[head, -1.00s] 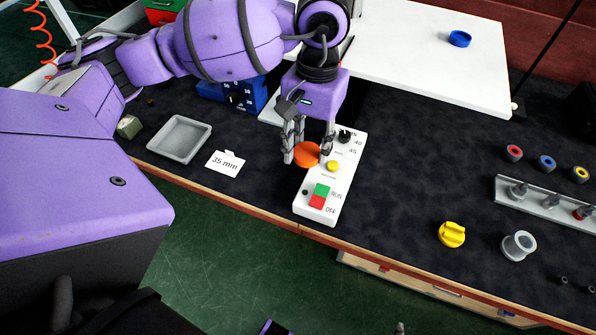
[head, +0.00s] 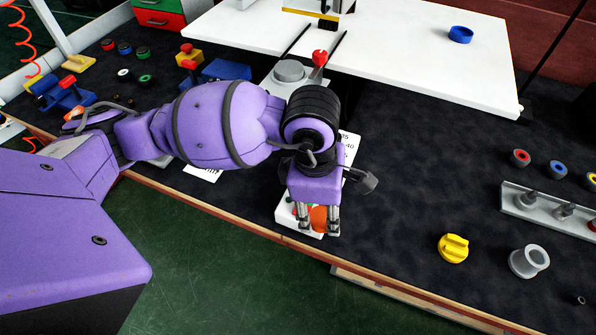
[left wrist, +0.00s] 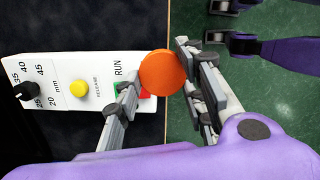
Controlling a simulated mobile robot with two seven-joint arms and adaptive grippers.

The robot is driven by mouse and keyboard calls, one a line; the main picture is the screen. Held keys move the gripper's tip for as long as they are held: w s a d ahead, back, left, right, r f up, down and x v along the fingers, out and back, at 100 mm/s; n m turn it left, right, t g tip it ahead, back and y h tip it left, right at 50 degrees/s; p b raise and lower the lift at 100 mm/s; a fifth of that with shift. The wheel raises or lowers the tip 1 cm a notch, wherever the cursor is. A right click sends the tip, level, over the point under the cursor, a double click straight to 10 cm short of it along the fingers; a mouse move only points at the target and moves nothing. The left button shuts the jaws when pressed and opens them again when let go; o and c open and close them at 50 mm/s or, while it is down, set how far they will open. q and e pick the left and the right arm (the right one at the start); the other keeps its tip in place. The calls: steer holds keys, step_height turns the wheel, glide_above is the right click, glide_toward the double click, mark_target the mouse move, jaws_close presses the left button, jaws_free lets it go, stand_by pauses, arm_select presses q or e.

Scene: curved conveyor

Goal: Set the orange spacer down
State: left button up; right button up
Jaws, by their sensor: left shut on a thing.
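The orange spacer (left wrist: 163,73) is a flat round disc. My left gripper (head: 319,226) is shut on it, one finger on each side. In the left wrist view the spacer is between the fingertips, over the RUN end of the white control panel (left wrist: 60,68), partly hiding the green and red buttons. In the head view the spacer (head: 318,218) shows between the fingers near the table's front edge. I cannot tell how high it is above the panel.
A yellow knob-like part (head: 453,248) and a grey flanged bushing (head: 528,261) stand on the dark mat to the right. A metal rail with pegs (head: 545,210) lies behind them. A green floor lies beyond the front edge.

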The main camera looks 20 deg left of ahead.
arm_select(q)
steer(key=w+d+f, duration=0.4)
steer(key=w+d, duration=0.2)
steer(key=w, duration=0.1)
glide_above(364, 218)
step_height(364, 218, down, 5)
steer(key=shift+s+a, duration=0.1)
steer(key=shift+a, duration=0.05)
steer(key=shift+f, duration=0.25)
steer(key=shift+w+f, duration=0.2)
steer(key=shift+f, duration=1.4)
steer(key=shift+s+f, duration=0.25)
steer(key=shift+f, duration=0.45)
steer(key=o, duration=0.9)
steer(key=shift+o, duration=1.2)
steer(key=shift+w+f, duration=0.1)
steer(key=shift+f, duration=0.1)
steer(key=shift+r, duration=0.2)
